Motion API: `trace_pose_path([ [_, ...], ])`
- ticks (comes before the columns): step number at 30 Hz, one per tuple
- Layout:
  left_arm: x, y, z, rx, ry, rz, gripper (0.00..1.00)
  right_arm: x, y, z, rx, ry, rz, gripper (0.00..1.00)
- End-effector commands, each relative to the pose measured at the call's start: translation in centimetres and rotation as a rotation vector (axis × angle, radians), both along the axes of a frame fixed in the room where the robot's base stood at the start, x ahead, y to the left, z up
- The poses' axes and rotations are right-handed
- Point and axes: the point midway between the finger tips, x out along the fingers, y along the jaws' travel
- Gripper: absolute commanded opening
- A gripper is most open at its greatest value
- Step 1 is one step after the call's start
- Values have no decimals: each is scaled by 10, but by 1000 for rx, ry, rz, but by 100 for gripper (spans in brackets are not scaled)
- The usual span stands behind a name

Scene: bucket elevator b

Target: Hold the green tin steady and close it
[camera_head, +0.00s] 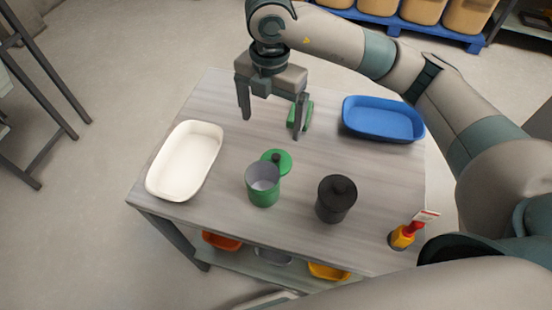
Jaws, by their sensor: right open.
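The green tin (263,192) stands upright on the table with its mouth open and its grey inside showing. A round green lid (284,160) with a dark knob is just behind the tin's rim; I cannot tell whether it touches the tin. My right gripper (271,125) is open and empty, pointing down above the far part of the table, behind the tin and lid. My left gripper is not in view.
A white tray (184,160) is at the left, a blue tray (383,120) at the back right. A green object (308,115) is partly hidden by my right finger. A yellow-red bottle (402,238) stands near the right corner.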

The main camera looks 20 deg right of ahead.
Motion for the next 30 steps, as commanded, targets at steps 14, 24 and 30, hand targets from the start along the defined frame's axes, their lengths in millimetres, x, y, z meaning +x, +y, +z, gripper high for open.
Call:
trace_pose_path([
  [14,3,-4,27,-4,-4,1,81,-1,-1,-78,-1,4,-1,90],
  [24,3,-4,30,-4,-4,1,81,0,-1,-97,-1,-1,0,90],
  [30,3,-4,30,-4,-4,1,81,0,-1,-97,0,0,0,90],
])
